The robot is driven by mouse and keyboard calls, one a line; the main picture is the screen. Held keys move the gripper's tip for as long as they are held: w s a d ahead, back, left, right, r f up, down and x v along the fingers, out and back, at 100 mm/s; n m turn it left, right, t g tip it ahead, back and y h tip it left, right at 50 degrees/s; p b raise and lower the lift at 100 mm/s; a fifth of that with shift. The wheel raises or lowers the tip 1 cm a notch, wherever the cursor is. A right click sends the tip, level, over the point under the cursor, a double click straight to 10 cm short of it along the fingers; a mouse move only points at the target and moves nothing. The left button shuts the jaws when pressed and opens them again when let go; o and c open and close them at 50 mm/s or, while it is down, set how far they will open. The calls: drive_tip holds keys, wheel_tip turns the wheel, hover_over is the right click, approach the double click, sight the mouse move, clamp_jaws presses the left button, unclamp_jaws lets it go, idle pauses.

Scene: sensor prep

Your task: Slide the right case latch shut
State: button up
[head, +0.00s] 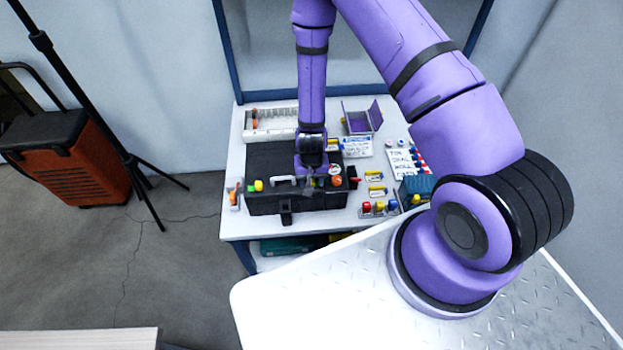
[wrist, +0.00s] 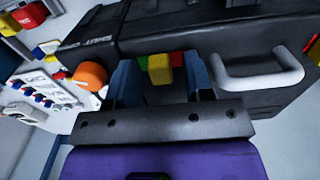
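The black case (head: 275,205) sits closed on the table, with a grey handle (head: 285,181) on its front; the handle also shows at the right of the wrist view (wrist: 258,72). The right latch has a yellow knob (wrist: 159,70) with green and red patches beside it. My gripper (head: 315,183) is at the case front, right of the handle, and hides most of this latch in the head view. In the wrist view my gripper (wrist: 163,80) has its two blue fingers apart, one on each side of the yellow knob, with gaps showing. The left latch (head: 258,185) shows yellow and green.
An orange knob (wrist: 90,75) is close beside one finger. "SHUT" and "OPEN" lettering is on the case. Small coloured parts and labels crowd the table right of the case. A white rack (head: 270,123) and a purple open box (head: 362,118) stand behind.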

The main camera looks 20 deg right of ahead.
clamp_jaws()
drive_tip(key=shift+w+a, duration=0.25)
drive_tip(key=shift+a, duration=0.55)
drive_tip(key=shift+o, duration=0.7)
unclamp_jaws()
drive_tip(key=shift+a, duration=0.1)
